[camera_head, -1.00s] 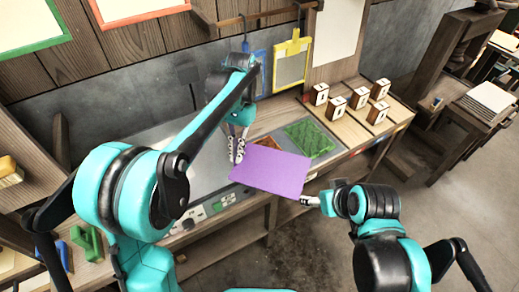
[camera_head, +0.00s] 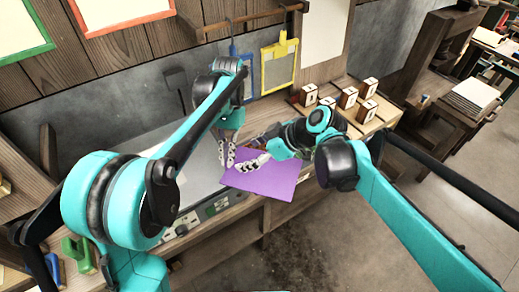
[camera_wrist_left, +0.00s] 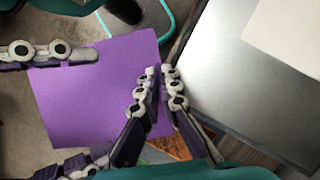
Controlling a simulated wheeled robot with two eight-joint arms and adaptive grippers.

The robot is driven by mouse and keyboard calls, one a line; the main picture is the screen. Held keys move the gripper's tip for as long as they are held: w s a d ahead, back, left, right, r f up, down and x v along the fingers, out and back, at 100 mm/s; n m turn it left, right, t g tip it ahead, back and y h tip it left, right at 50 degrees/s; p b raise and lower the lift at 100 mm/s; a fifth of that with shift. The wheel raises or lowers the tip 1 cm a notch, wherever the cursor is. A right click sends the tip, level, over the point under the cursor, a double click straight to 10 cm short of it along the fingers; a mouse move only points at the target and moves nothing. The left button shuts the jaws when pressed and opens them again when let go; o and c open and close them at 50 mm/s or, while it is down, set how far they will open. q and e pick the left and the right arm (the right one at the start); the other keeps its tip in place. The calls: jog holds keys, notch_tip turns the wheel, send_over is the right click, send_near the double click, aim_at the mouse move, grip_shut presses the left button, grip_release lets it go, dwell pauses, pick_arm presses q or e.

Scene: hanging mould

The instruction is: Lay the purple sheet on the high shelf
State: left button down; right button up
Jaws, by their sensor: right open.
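The purple sheet (camera_head: 265,183) is held up in front of the workbench, tilted. My left gripper (camera_head: 227,160) is shut on its upper left edge. In the left wrist view the left fingers (camera_wrist_left: 163,88) meet at the edge of the purple sheet (camera_wrist_left: 90,100). My right gripper (camera_head: 252,152) is open, close to the sheet's upper edge. Its fingers overlap the sheet in the left wrist view (camera_wrist_left: 85,105), and I cannot tell whether they touch it. I cannot tell which surface is the high shelf.
The bench has a grey metal top (camera_head: 130,160). Several small number blocks (camera_head: 349,97) stand on its right end. A yellow frame (camera_head: 279,66) and a blue frame (camera_head: 248,75) hang from a wooden rail (camera_head: 250,18). A side table (camera_head: 470,115) stands at right.

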aim_at(235, 162)
jog(key=x, duration=0.8)
jog(key=shift+o, duration=0.2)
jog(key=shift+r, duration=0.1)
jog(key=shift+d, duration=0.1)
jog(key=c, duration=1.2)
pick_arm(q)
jog(key=c, duration=1.6)
grip_release()
jog(key=shift+c, duration=0.2)
pick_arm(e)
jog(key=shift+c, duration=0.3)
jog(key=shift+w, duration=0.1)
